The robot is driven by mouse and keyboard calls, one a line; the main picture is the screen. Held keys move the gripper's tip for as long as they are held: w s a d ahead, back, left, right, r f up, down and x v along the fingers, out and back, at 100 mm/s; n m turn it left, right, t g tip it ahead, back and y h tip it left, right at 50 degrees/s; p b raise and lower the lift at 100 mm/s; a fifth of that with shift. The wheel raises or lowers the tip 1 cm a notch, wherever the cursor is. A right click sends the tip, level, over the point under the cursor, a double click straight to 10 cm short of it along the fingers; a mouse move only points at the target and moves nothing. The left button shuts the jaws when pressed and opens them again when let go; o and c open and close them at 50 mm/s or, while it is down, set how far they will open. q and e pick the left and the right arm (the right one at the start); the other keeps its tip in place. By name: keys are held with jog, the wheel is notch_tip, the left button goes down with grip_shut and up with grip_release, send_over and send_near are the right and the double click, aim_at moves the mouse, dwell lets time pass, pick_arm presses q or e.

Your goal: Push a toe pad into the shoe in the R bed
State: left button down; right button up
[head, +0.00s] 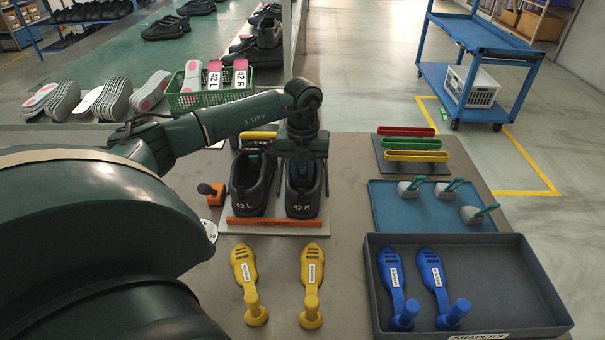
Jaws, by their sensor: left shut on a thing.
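Two black shoes stand side by side in the shoe stand (272,229): the 42 L shoe (247,197) on the left and the 42 R shoe (301,204) on the right. My left gripper (302,172) is over the opening of the 42 R shoe, pointing down. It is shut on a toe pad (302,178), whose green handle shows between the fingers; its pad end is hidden. A bit of green also shows in the 42 L shoe. Several toe pads (411,187) with grey heads and green handles lie on the blue mat (390,214) at right. My right gripper is not in view.
Two yellow shapers (311,270) lie in front of the stand; two blue ones (390,270) lie in the grey tray (520,297). An orange-handled tool (216,196) stands left of the stand. A green basket (183,103) of insoles is behind.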

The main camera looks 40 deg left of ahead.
pick_arm(q)
jog(key=shift+w+a+f+b, duration=0.1)
jog(key=shift+w+a+b, duration=0.45)
jog(key=shift+w+a, duration=0.7)
jog(key=shift+w+d, duration=0.1)
jog(key=shift+d, duration=0.05)
jog(key=c, duration=1.2)
grip_release()
jog(key=shift+o, duration=0.2)
jog(key=shift+s+d+r+p, duration=0.4)
jog(key=shift+s+d+p, duration=0.3)
jog(key=shift+s+p, duration=0.25)
jog(key=shift+w, duration=0.1)
jog(key=shift+r, duration=0.1)
